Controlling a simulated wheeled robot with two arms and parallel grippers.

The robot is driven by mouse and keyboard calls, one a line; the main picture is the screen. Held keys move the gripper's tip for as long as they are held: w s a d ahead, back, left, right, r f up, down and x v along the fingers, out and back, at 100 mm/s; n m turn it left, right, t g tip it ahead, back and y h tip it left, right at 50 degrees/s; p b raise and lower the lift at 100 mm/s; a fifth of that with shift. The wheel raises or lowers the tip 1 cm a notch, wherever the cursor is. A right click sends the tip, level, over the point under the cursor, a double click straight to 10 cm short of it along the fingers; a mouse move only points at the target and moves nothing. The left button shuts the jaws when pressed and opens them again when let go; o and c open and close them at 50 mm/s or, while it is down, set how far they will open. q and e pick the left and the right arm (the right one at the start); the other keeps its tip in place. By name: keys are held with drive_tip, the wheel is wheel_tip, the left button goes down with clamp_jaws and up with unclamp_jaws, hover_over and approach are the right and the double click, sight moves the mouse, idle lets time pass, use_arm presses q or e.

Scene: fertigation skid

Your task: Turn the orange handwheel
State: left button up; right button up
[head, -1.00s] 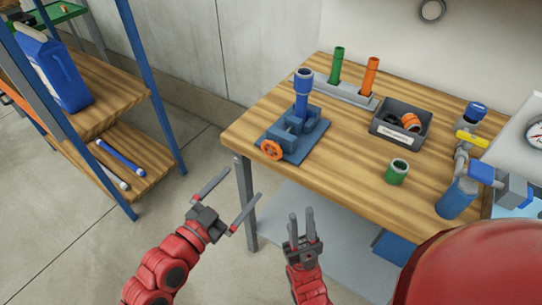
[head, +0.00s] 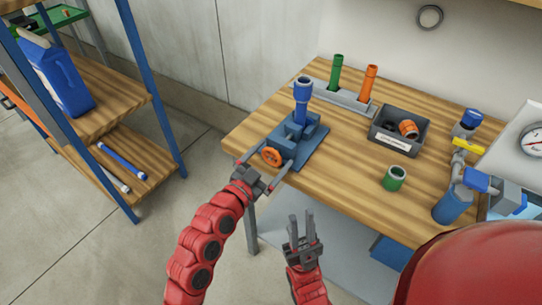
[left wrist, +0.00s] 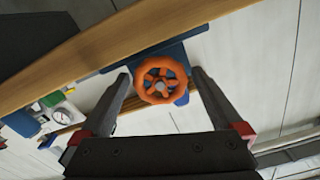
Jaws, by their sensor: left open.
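The orange handwheel (head: 272,156) sits on the front of a blue vise-like fixture (head: 300,135) at the table's left corner. The fixture holds an upright blue tube (head: 302,95). My left gripper (head: 275,158) is open, one finger on each side of the handwheel. In the left wrist view the handwheel (left wrist: 160,80) lies between the open fingers (left wrist: 161,73), with a gap showing on both sides. I see no contact. My right gripper (head: 302,217) is low in front of the table, empty, its fingers upright and fairly close together; their opening is unclear.
On the wooden table (head: 345,170) stand a rack (head: 350,98) with green and orange tubes, a grey bin (head: 385,135), a green cup-like part (head: 394,179) and blue valve piping (head: 455,200) at right. A blue-posted shelf (head: 140,90) stands left, with open floor between.

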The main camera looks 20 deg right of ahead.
use_arm(q)
drive_tip(key=shift+c, duration=0.2)
drive_tip(key=c, duration=1.2)
drive_tip(key=shift+c, duration=0.2)
